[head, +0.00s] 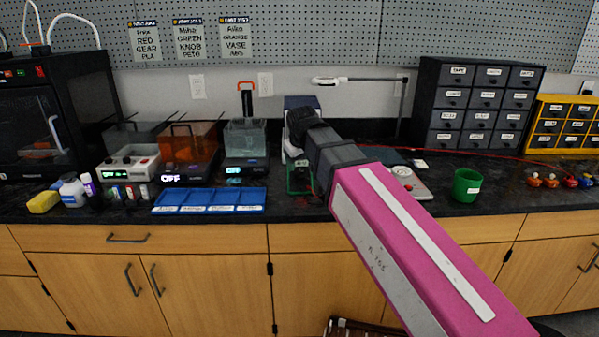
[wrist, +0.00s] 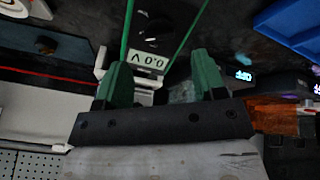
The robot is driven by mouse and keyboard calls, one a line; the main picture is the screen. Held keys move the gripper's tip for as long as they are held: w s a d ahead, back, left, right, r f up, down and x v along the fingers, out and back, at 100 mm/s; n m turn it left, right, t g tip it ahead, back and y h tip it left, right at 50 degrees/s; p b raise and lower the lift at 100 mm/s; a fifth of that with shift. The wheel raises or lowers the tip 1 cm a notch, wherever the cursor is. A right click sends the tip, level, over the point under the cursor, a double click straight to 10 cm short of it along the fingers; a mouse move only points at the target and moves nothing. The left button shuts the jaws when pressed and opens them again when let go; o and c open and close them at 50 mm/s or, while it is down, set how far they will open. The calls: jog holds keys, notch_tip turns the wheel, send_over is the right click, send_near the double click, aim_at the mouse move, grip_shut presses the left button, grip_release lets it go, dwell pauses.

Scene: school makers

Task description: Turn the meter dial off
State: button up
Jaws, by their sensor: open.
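The meter is a dark case with green edges and a pale display panel (wrist: 152,65) that reads 0.0 V, upside down in the wrist view. Its round black dial (wrist: 155,28) is beside the display, toward the top of that view; its pointer setting is too dark to read. My gripper (wrist: 160,60) is open, with one green finger on each side of the display area and nothing clearly held between them. The dial is beyond the fingertips in the picture. In the head view the green-edged meter (head: 299,179) stands on the bench, partly hidden by my arm. My gripper is largely hidden there.
A blue divided tray (head: 210,200) lies left of the meter. A green cup (head: 467,185) and a red cable (head: 480,154) are on the right. Drawer cabinets (head: 474,103) stand behind.

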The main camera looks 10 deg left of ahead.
aim_at(299, 172)
jog(key=shift+x, duration=2.9)
jog(key=c, duration=0.9)
